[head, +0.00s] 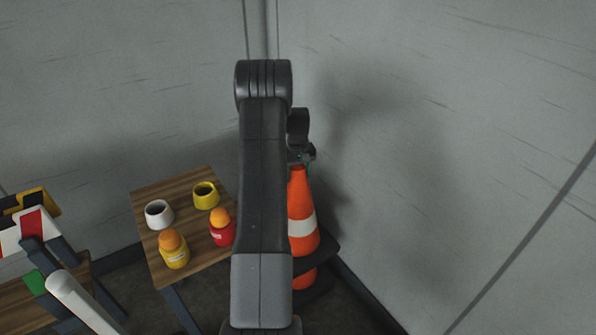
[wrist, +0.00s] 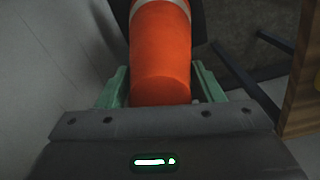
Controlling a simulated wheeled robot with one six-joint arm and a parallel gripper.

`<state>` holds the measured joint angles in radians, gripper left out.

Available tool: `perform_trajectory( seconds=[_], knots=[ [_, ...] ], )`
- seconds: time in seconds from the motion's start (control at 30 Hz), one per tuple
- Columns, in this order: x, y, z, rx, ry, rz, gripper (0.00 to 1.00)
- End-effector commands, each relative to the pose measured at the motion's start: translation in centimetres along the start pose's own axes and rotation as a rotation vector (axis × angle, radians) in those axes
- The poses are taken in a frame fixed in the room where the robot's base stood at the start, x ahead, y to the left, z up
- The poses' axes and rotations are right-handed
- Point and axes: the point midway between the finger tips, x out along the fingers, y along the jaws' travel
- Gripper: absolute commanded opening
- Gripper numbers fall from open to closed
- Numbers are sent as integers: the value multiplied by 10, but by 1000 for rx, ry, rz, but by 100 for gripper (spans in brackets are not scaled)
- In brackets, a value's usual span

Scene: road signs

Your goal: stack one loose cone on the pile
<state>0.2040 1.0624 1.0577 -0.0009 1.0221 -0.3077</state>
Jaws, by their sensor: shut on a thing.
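My gripper (head: 302,160) is shut on the top of an orange cone (head: 301,198) with a white band, behind my arm in the head view. In the wrist view, the green fingers (wrist: 160,88) stand on either side of the orange cone (wrist: 160,60). The held cone looks upright, with a dark base. Directly below it another orange part (head: 304,279) shows above a second dark base, likely the pile. My arm hides the left side of both. I cannot tell whether the held cone touches what is below.
A wooden table (head: 150,200) at left holds a white cup (head: 159,214), a yellow cup (head: 205,195) and yellow (head: 174,252) and red (head: 221,232) orange-topped lamps. Striped signs (head: 30,222) stand at far left. Grey walls (head: 450,130) close in behind and right.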

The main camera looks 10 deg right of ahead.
Motion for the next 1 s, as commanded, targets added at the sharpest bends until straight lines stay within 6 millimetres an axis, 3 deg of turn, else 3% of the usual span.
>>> perform_trajectory(
  seconds=[1.0],
  knots=[
    [78, 0, -1, 0, 4, 2, 0]
  ],
)
